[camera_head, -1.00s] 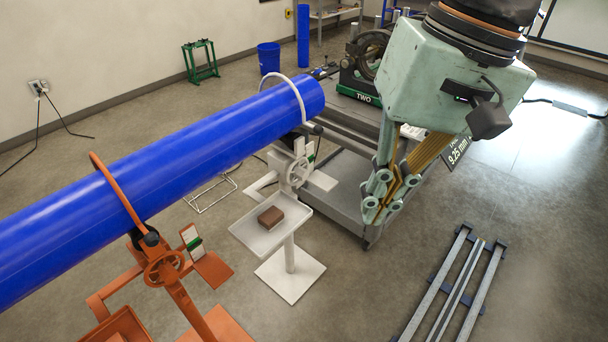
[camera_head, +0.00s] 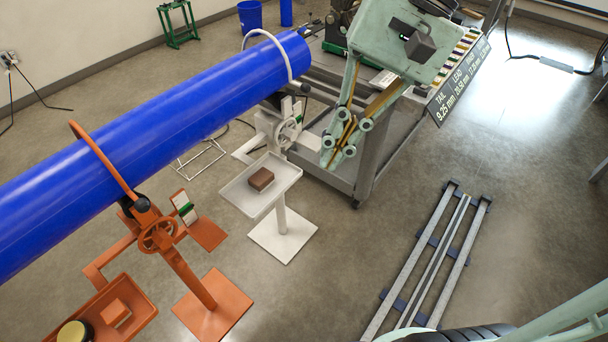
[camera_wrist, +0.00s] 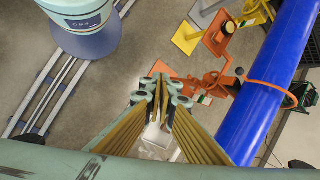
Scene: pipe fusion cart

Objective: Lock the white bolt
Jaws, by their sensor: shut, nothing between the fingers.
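The white pipe stand (camera_head: 281,222) carries a white hoop (camera_head: 262,34) over the blue pipe (camera_head: 150,130), a white handwheel (camera_head: 288,132) and a dark knob (camera_head: 304,89) at the hoop's end. I cannot make out a separate white bolt for certain; the parts around the wheel are small. My gripper (camera_head: 340,150) is shut and empty, pointing down just right of the white handwheel in the picture, with a small gap between. In the wrist view my gripper (camera_wrist: 163,86) covers much of the white stand (camera_wrist: 155,138).
The stand's white tray (camera_head: 237,193) holds a brown block (camera_head: 261,179). An orange stand (camera_head: 212,305) with its own hoop and wheel is at the left. A grey cart (camera_head: 345,175) stands behind my gripper. Rails (camera_head: 425,260) lie on the floor at right; the floor between is clear.

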